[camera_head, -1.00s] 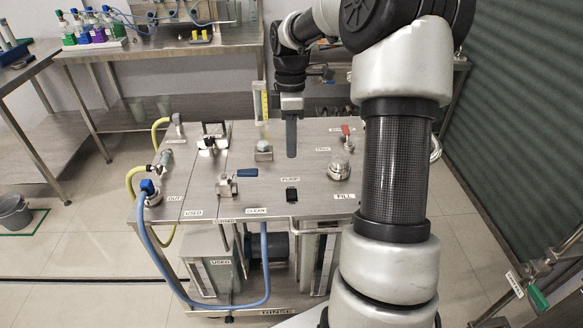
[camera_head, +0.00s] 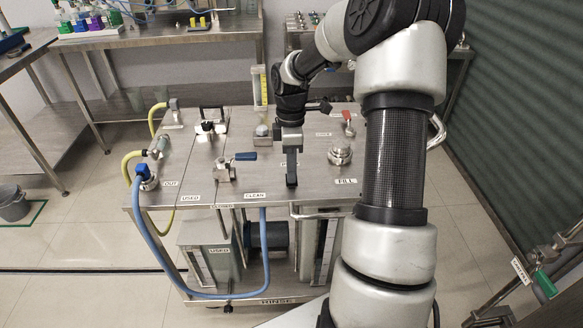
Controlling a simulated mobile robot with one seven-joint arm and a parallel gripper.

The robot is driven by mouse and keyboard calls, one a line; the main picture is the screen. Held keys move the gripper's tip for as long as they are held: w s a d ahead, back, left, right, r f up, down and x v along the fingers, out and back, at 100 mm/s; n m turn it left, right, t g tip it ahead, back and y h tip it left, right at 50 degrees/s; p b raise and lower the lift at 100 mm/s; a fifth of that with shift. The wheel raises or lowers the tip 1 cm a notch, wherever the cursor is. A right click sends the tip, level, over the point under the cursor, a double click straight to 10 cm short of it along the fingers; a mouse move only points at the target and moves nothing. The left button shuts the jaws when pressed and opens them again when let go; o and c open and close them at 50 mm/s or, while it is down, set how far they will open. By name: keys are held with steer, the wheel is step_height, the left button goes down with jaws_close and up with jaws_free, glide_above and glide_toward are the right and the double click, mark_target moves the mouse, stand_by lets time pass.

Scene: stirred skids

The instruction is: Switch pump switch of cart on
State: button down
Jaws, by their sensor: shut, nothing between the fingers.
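The cart (camera_head: 240,135) is a steel-topped skid in the middle of the head view, with labels on its top. My gripper (camera_head: 291,181) is shut and empty, pointing down over the top near the front edge. Its tip covers the spot where the small black pump switch sits, so the switch is hidden and its position cannot be read. I cannot tell whether the tip touches the switch or is just above it.
A blue-handled valve (camera_head: 243,157) stands left of my gripper, and a round metal cap (camera_head: 340,154) near the FILL label stands right. A red-handled valve (camera_head: 347,116) is at the back right. A blue hose (camera_head: 150,235) loops down the front left.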

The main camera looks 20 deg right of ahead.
steer(key=shift+s+f, duration=0.1)
steer(key=shift+f, duration=0.1)
steer(key=shift+p, duration=0.3)
steer(key=shift+w+d+r+p, duration=0.1)
steer(key=shift+w+d+p, duration=0.1)
steer(key=shift+w, duration=0.2)
steer(key=shift+w+d+r+p, duration=0.1)
steer(key=shift+w+p, duration=0.1)
steer(key=shift+w, duration=0.15)
steer(key=shift+r, duration=0.1)
